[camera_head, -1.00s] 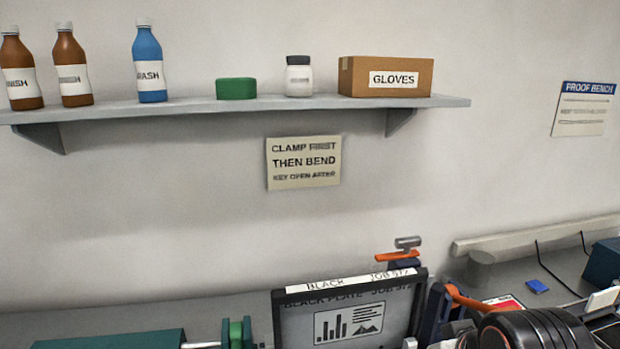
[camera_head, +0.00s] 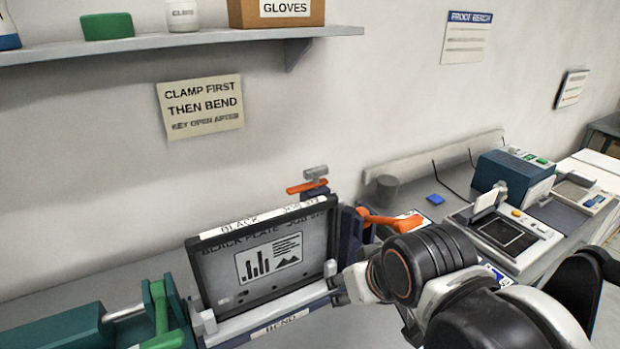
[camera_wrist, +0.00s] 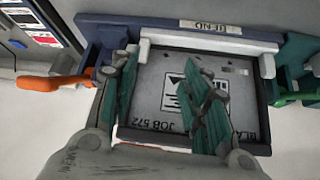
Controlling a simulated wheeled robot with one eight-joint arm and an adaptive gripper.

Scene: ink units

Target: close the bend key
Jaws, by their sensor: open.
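The bending fixture holds a dark-framed grey plate (camera_head: 270,262) marked BLACK PLATE JOB 572, tilted up. A bar labelled BEND (camera_head: 281,325) runs along its lower edge; the label also shows in the wrist view (camera_wrist: 208,27). An orange lever (camera_head: 388,221) sticks out at the fixture's right side and shows at left in the wrist view (camera_wrist: 50,83). A smaller orange lever (camera_head: 306,187) with a grey knob stands behind the plate. I cannot tell which part is the bend key. My gripper (camera_wrist: 160,68) is open and empty in front of the plate, right of the lever in the wrist view.
A green handle (camera_head: 160,318) and teal block (camera_head: 60,331) are at the fixture's left. A teal machine (camera_head: 512,178), blue piece (camera_head: 435,199) and dark-topped device (camera_head: 505,232) stand on the right bench. The wall shelf (camera_head: 180,41) is above.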

